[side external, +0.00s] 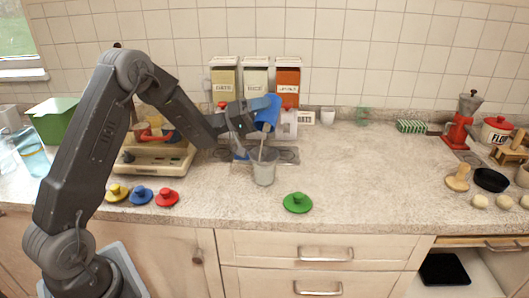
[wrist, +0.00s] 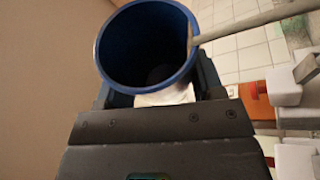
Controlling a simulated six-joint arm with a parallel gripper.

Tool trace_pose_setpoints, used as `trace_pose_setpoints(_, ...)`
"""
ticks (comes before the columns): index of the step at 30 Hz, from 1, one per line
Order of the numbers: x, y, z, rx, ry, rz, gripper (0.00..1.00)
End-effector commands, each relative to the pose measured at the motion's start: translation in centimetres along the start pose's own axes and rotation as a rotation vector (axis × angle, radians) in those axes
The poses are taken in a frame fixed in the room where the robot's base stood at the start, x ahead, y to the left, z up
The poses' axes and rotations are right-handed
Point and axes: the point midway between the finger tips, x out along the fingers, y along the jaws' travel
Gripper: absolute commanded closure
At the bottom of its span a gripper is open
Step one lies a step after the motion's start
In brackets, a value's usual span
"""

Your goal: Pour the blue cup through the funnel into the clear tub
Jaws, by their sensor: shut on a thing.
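My gripper (side external: 250,112) is shut on the blue cup (side external: 268,114) and holds it tilted above the counter. In the wrist view the cup (wrist: 103,50) shows its open mouth and dark inside, between my fingers (wrist: 160,92). A greyish, see-through tub (side external: 264,174) stands upright on the counter below the cup. A thin pale streak (side external: 262,150) runs from below the cup to the tub; I cannot tell whether it is a stream or a rod. A grey strip (wrist: 245,20) also meets the cup's rim in the wrist view. I cannot make out the funnel clearly.
Three canisters (side external: 255,80) stand behind the cup. A green lid (side external: 298,202) lies right of the tub; yellow, blue and red lids (side external: 141,195) lie at the left front.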

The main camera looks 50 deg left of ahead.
Motion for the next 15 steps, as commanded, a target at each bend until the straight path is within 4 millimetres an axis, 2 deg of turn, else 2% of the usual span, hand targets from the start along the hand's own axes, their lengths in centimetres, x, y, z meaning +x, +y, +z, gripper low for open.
trace_pose_setpoints(12,0.1,0.3,-0.1,0.021,-0.002,0.008,0.66)
trace_pose_setpoints(14,-0.2,-0.9,0.2,-0.051,0.007,-0.023,0.66)
trace_pose_setpoints(15,-0.4,-2.2,0.4,-0.140,0.017,-0.061,0.66)
